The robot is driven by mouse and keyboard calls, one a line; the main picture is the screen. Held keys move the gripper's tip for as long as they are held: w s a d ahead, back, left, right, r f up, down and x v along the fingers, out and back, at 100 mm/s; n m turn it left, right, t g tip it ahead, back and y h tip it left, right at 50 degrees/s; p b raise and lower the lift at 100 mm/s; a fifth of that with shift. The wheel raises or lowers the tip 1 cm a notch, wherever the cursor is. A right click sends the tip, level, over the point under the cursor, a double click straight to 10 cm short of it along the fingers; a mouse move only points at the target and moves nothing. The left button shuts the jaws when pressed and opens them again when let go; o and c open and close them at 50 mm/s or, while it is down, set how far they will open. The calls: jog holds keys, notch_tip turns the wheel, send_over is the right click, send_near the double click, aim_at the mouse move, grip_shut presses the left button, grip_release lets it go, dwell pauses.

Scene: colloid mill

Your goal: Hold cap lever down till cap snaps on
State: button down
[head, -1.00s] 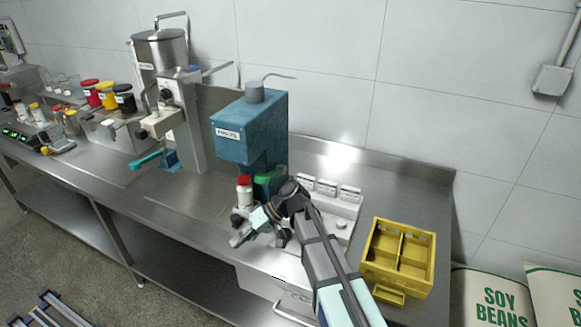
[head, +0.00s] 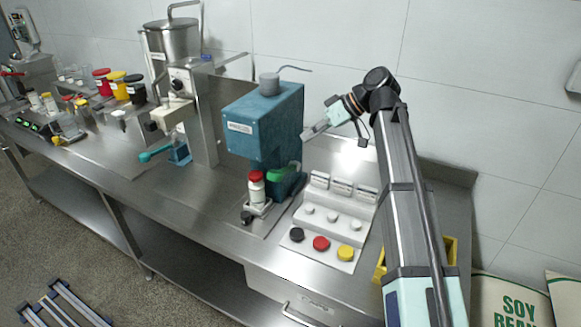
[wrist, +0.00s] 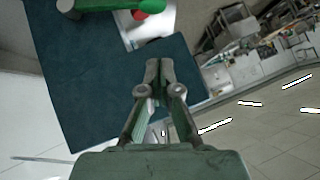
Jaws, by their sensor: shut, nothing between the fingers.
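The teal capping machine (head: 262,122) stands upright on the steel bench; its teal panel also fills much of the wrist view (wrist: 85,85). A white bottle (head: 257,193) with a red cap (head: 256,177) stands upright below its head. I cannot tell whether the cap is fully seated. I cannot tell for sure which part is the cap lever. My gripper (head: 308,134) is shut and empty, raised just right of the machine's head; it also shows in the wrist view (wrist: 152,65).
A white stand (head: 322,225) right of the machine holds black, red and yellow caps at its front. A yellow bin (head: 450,250) is partly hidden behind my arm. A steel mill (head: 178,42) stands to the left. The bench front between them is clear.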

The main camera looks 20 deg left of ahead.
jog(key=shift+r, duration=0.15)
jog(key=p, duration=0.3)
send_over(272, 172)
jog(key=w+d, duration=0.2)
jog(key=d, duration=0.1)
notch_tip(272, 172, down, 6)
jog(key=shift+s+a+f, duration=0.1)
jog(key=shift+s+f, duration=0.05)
jog(key=shift+s+a+f+p, duration=0.1)
jog(key=shift+s+f+p, duration=0.15)
jog(key=shift+f, duration=0.35)
jog(key=shift+s+f+p, duration=0.15)
jog(key=shift+f+p, duration=0.15)
jog(key=shift+f, duration=0.25)
jog(key=shift+s+f, duration=0.2)
jog(key=shift+f, duration=0.7)
jog(key=shift+a, duration=0.1)
jog(key=shift+f, duration=0.1)
